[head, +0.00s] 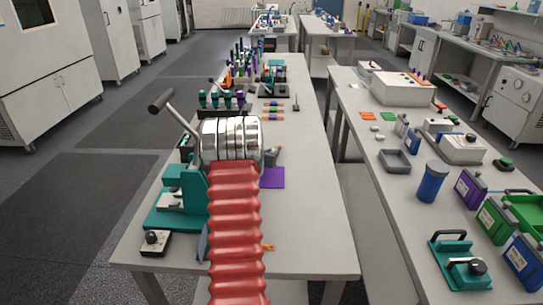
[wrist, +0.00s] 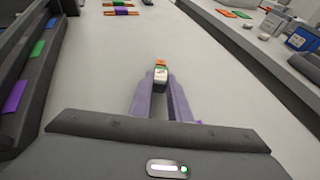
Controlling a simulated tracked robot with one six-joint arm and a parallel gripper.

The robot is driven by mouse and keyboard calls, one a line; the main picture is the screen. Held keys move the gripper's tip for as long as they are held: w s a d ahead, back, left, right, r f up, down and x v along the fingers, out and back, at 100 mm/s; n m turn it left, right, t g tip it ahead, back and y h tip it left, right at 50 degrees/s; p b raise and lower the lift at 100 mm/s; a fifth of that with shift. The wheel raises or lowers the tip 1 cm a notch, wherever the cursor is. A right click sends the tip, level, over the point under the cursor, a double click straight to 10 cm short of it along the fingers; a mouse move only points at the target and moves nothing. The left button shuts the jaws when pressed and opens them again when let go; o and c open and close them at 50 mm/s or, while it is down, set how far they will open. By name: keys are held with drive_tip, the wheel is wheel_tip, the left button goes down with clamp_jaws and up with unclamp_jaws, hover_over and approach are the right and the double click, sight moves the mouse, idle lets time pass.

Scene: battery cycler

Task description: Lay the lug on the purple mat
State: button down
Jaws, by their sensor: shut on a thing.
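My gripper (wrist: 161,84) shows in the wrist view with its two pale purple-grey fingers closed on a small piece with an orange top and a silvery body, which looks like the lug (wrist: 160,70). The lug is held at the fingertips, above the grey table top. In the head view the purple mat (head: 272,179) lies flat on the near table, just right of my red arm, and part of it is hidden by the arm. I cannot make out the mat in the wrist view.
A teal press with a long lever (head: 176,205) stands left of my arm. A small orange piece (head: 267,247) lies near the table's front. Purple-and-orange strips (head: 273,113) and tool racks (head: 222,100) are farther back. The table right of the mat (head: 312,200) is clear.

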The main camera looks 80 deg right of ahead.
drive_tip(key=shift+f, duration=0.45)
drive_tip(key=shift+w, duration=0.1)
drive_tip(key=c, duration=1.7)
unclamp_jaws()
drive_tip(key=shift+f, duration=0.1)
drive_tip(key=shift+o, duration=0.2)
drive_tip(key=v, duration=1.2)
drive_tip(key=shift+o, duration=0.5)
